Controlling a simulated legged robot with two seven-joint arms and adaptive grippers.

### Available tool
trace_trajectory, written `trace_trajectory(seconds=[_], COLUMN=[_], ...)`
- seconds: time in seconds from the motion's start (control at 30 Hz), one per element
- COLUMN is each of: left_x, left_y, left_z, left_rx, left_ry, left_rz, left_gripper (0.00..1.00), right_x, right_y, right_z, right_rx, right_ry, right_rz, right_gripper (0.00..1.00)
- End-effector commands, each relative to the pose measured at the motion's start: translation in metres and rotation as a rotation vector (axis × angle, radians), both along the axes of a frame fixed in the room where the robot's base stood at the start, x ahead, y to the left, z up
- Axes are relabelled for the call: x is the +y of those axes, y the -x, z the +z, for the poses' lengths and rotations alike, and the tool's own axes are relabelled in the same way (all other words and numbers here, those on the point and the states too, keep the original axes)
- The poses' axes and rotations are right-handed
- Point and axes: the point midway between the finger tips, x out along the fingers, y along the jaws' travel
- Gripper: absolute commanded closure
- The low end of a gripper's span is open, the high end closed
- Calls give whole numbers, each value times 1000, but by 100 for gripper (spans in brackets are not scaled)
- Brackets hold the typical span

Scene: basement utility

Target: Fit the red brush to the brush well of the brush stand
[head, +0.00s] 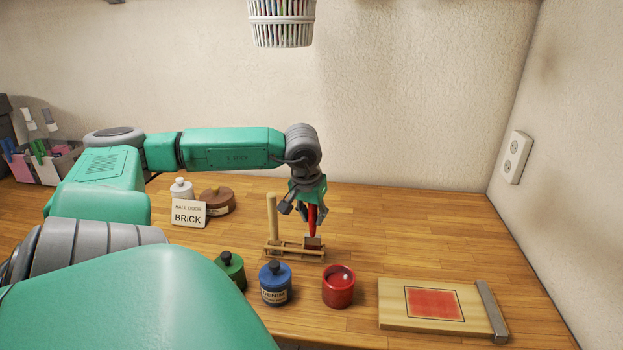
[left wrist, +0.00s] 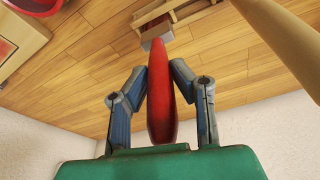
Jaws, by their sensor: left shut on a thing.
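The red brush (head: 312,220) hangs upright, head down, in my left gripper (head: 309,211), which is shut on its handle. In the left wrist view the red handle (left wrist: 162,110) lies between the two fingers (left wrist: 158,78). The brush's pale, blocky head (left wrist: 157,34) is at the wooden brush stand (head: 283,252), at the stand's right end in the head view. The stand has low rails and a tall round post (head: 271,218) on its left. I cannot tell whether the head is inside the well or just above it. My right gripper is not in view.
In front of the stand are a green jar (head: 231,270), a blue jar (head: 275,284) and an open red pot (head: 338,287). A board with a red square (head: 402,304) lies at right. A "BRICK" card (head: 188,215), white bottle (head: 181,189) and brown pot (head: 217,200) stand left. The back right is clear.

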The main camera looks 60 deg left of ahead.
Motion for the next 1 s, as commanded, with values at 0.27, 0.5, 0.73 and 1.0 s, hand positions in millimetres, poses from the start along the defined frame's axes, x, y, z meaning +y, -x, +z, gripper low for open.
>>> trace_trajectory(seconds=[0.27, 0.5, 0.73, 1.0], left_x=[0, 0, 0, -5], left_y=[0, 0, 0, 7], left_z=[-9, -10, -9, 27], left_rx=[0, 0, -1, -4], left_ry=[0, 0, 1, 0], left_rz=[0, 0, 0, -2], left_gripper=[100, 56, 56, 56], right_x=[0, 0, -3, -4], right_y=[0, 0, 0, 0], right_z=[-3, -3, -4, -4], right_rx=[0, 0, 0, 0], right_ry=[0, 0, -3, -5], right_rz=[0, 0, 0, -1], right_gripper=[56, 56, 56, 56])
